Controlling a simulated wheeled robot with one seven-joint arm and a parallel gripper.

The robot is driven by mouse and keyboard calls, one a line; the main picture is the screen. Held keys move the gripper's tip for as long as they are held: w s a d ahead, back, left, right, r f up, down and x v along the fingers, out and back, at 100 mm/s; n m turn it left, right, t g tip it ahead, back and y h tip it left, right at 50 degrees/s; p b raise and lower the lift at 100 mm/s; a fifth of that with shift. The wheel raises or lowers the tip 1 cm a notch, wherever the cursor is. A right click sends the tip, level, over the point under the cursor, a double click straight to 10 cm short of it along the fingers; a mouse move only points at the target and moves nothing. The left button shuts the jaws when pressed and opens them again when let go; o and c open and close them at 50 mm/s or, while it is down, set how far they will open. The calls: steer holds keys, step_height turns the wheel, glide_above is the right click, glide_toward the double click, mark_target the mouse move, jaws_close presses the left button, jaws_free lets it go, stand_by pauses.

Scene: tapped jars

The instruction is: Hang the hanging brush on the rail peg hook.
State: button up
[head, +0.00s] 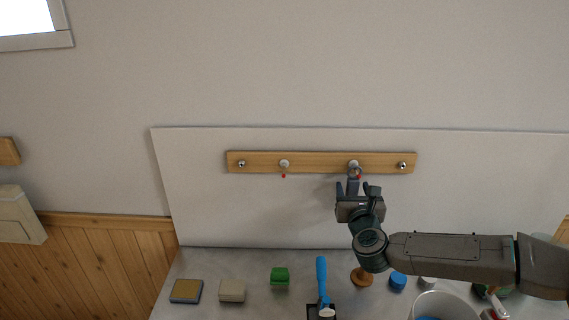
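A wooden rail (320,162) is mounted on the pale back panel and carries several pegs. My gripper (354,188) is raised in front of the panel, its fingers pointing up just below the right-middle peg hook (354,164). A small blue-grey piece with a red bit (358,173) shows at the fingertips, close under that peg. It is too small to tell whether this is part of the hanging brush, whether it touches the peg, or how far the fingers are closed. A blue-handled tool (322,277), possibly a brush, stands on the counter, its lower end near a dark base.
The left-middle peg (284,163) has a red mark below it. On the counter (200,267) are a sponge (186,291), a beige block (232,291), a green block (280,276), a wooden piece (362,279), a blue lid (398,281) and a white bucket (441,302). My arm covers the right side.

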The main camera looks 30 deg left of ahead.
jaws_close()
steer(key=c, duration=1.1)
jaws_free()
jaws_close()
steer(key=shift+r, duration=0.2)
steer(key=shift+s+d+r, duration=0.1)
steer(key=shift+s+r, duration=0.05)
steer(key=shift+r, duration=0.2)
steer(key=shift+s+d, duration=0.1)
steer(key=shift+b+v, duration=0.3)
steer(key=shift+v, duration=1.7)
